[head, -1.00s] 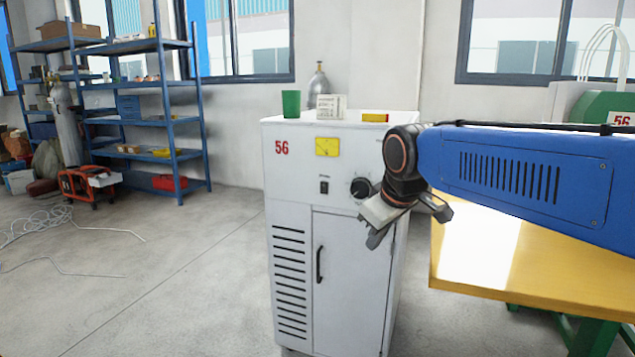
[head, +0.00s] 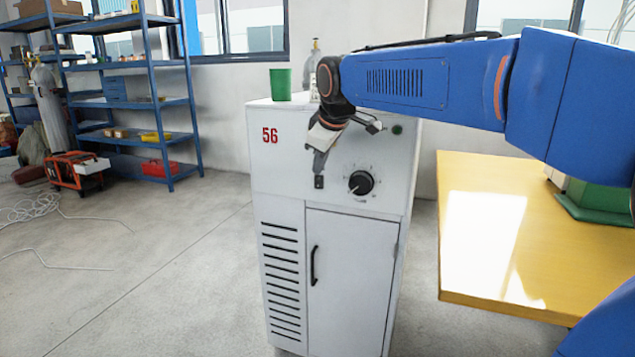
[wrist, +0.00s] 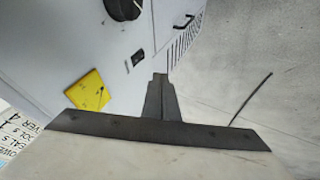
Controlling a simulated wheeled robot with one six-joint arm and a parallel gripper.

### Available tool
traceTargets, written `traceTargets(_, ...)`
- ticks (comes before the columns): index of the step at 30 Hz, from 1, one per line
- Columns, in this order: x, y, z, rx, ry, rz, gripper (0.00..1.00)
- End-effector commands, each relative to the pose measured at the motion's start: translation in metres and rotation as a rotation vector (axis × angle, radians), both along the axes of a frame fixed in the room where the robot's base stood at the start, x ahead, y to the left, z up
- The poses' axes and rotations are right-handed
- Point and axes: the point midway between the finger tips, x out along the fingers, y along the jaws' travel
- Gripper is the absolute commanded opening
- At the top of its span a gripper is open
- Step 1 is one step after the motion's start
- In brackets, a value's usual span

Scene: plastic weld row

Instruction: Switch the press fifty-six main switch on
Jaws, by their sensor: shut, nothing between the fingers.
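The press fifty-six cabinet (head: 283,185) is white with a red "56" at its upper left. Its main switch (head: 319,182) is a small dark rocker on the front, left of a black dial knob (head: 361,183). Whether it is on or off is too small to tell. My gripper (head: 319,170) is shut and empty, pointing down just above the switch. In the wrist view the switch (wrist: 137,59) lies just left of the shut fingertips (wrist: 160,77); I cannot tell whether they touch the panel. The yellow meter (wrist: 88,92) shows there, but my gripper hides it in the head view.
A green cup (head: 281,84) stands on the cabinet top. A yellow table (head: 475,225) stands close on the right. Blue shelves (head: 150,65) and an orange machine (head: 72,172) are at the back left. The floor left of the cabinet is mostly clear.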

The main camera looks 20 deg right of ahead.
Motion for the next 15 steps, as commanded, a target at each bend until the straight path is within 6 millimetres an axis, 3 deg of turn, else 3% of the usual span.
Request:
traceTargets(8, 0.008, 0.000, -0.013, 0.000, 0.002, -0.001, 0.00)
traceTargets(15, 0.031, 0.001, -0.046, 0.000, 0.003, -0.001, 0.00)
